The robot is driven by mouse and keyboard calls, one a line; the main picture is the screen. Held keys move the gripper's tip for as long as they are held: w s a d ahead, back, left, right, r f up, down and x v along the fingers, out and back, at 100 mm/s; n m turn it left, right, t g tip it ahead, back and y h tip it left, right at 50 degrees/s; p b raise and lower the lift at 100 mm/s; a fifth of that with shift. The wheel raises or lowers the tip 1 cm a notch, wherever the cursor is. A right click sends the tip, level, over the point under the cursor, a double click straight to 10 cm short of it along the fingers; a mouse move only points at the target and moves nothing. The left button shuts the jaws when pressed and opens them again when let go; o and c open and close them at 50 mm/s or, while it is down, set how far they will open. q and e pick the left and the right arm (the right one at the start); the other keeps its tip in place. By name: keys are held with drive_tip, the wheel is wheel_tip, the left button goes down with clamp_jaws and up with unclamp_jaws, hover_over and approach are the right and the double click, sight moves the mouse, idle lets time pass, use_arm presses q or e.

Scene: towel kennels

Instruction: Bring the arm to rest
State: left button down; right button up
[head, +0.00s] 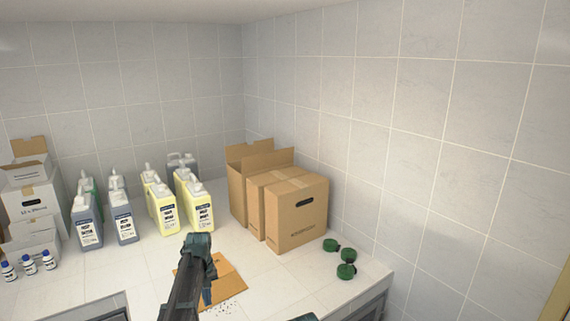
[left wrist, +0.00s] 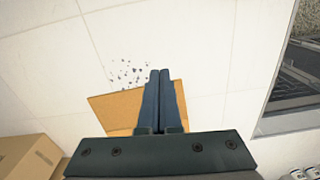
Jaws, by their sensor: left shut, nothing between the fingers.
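My left gripper (head: 207,296) is shut and empty. It hangs over the white tiled worktop (head: 130,265), in front of a flat orange-brown sheet (head: 232,277). In the left wrist view its two fingers (left wrist: 160,72) lie together with nothing between them. The sheet (left wrist: 108,108) shows beneath and beside them there, with small dark crumbs (left wrist: 127,73) by its edge. I cannot tell the exact height of the fingers above the worktop.
Cardboard boxes (head: 297,215) stand in the back corner, with green round items (head: 346,271) to their right. Yellow jugs (head: 200,208), grey-blue jugs (head: 87,224) and white cartons (head: 30,200) line the left. A dark recess (left wrist: 288,85) lies beyond the worktop edge.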

use_arm(q)
drive_tip(key=s+d+f+m+b, duration=0.1)
drive_tip(key=s+d, duration=0.2)
drive_tip(key=s, duration=0.1)
drive_tip(key=s+d+f+m+b, duration=0.1)
drive_tip(key=s+d+f+b, duration=0.1)
drive_tip(key=s+d, duration=0.2)
drive_tip(key=s+d+f+m+b, duration=0.2)
drive_tip(key=s+d, duration=0.2)
drive_tip(key=shift+s+f, duration=0.1)
drive_tip(key=shift+f, duration=0.05)
drive_tip(key=s+d+f+m+b, duration=0.3)
drive_tip(key=s+d, duration=0.1)
drive_tip(key=s, duration=0.5)
drive_tip(key=s+d+f+m+y+b, duration=0.1)
drive_tip(key=s+d+f+m+b, duration=0.1)
drive_tip(key=s, duration=0.6)
drive_tip(key=shift+s+d+f+m+b, duration=0.4)
drive_tip(key=shift+d+f+b, duration=0.15)
drive_tip(key=shift+d, duration=0.65)
